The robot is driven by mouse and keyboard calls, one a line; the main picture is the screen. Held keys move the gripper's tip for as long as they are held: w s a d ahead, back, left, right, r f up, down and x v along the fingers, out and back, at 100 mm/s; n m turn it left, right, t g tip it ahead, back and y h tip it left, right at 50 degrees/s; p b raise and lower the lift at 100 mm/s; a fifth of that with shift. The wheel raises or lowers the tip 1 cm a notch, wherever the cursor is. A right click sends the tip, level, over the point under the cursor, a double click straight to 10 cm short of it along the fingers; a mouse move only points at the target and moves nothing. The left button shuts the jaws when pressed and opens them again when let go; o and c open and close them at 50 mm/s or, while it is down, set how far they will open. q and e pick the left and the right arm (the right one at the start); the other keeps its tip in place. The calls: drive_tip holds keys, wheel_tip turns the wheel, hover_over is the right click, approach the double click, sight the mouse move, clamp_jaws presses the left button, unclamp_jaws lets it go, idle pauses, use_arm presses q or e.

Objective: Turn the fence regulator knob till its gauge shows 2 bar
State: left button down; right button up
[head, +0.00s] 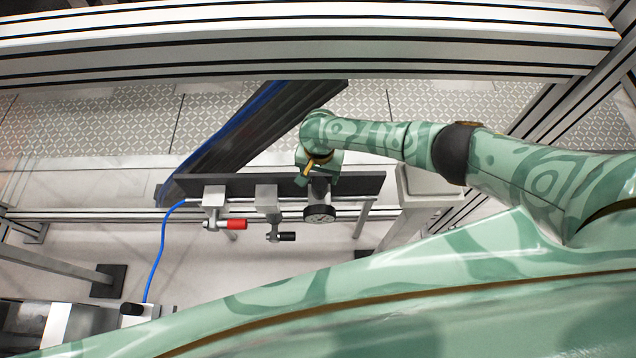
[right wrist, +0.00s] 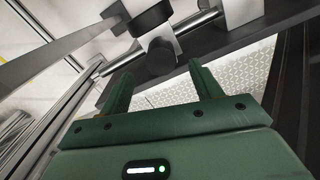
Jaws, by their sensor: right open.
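The fence regulator hangs at the right part of a dark rail in the head view. Its round black gauge (head: 320,214) shows there, but the reading is too small to make out. My right gripper (head: 312,178) is just behind the gauge, at the regulator's top, and hides part of it. In the right wrist view my right gripper (right wrist: 163,82) is open and empty. A dark round knob (right wrist: 160,57) lies ahead of the fingertips, roughly between their lines, apparently not gripped. A black round part, likely the gauge (right wrist: 150,18), shows beyond it. My left gripper is not in view.
The dark rail (head: 353,183) also carries a red-handled valve (head: 236,224) and a black-handled valve (head: 286,236) left of the gauge. A blue hose (head: 158,255) runs down from the rail's left end. A large aluminium beam (head: 300,42) crosses the top.

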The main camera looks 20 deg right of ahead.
sight(319, 184)
wheel_tip(319, 184, down, 6)
drive_tip(key=b, duration=0.3)
drive_tip(key=c, duration=1)
